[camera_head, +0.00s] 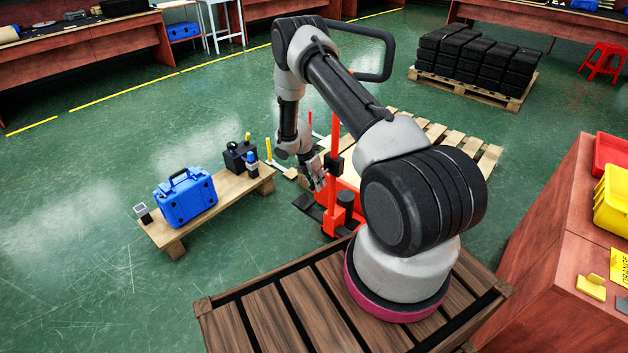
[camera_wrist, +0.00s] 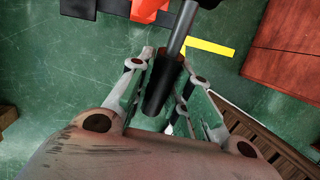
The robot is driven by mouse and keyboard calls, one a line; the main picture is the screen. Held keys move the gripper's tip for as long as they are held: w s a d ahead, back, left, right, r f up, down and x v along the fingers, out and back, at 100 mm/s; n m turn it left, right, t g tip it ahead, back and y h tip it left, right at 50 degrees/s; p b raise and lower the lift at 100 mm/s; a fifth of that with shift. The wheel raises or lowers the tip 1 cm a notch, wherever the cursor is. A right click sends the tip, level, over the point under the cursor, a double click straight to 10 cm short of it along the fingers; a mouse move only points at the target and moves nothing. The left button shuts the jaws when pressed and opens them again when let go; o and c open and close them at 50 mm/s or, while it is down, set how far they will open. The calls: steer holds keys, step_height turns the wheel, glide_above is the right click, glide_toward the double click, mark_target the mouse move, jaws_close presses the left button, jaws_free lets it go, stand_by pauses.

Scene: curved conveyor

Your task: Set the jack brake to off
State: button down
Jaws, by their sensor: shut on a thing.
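The orange-red jack (camera_head: 333,217) stands on the floor beside my arm, partly hidden by it. Its upright mast (camera_head: 334,130) rises behind my gripper (camera_head: 318,182). In the wrist view, my gripper (camera_wrist: 168,88) is shut on a black handle (camera_wrist: 160,88) at the end of a grey rod (camera_wrist: 183,28). The rod slants up and right from between the fingers. Orange-red and black jack parts (camera_wrist: 147,9) show at the top edge of the wrist view. No brake marking can be read.
A wooden pallet (camera_head: 470,152) lies behind the jack. A low bench (camera_head: 227,197) on the left carries a blue case (camera_head: 186,198) and small dark items. A reddish cabinet (camera_head: 540,235) with bins stands on the right. Open green floor lies to the left.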

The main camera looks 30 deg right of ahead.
steer(key=shift+w+r+y, duration=0.1)
steer(key=shift+r+y, duration=0.45)
steer(key=shift+y, duration=0.15)
steer(key=shift+a+r+n+g+y, duration=0.15)
steer(key=shift+r+g+y, duration=0.25)
steer(key=shift+r+y, duration=0.45)
steer(key=shift+r+n+g+y, duration=0.15)
steer(key=shift+r+g+y, duration=0.3)
steer(key=shift+y, duration=0.6)
steer(key=shift+r, duration=0.1)
steer(key=c, duration=1.3)
jaws_free()
steer(key=v, duration=0.7)
steer(key=shift+r, duration=0.2)
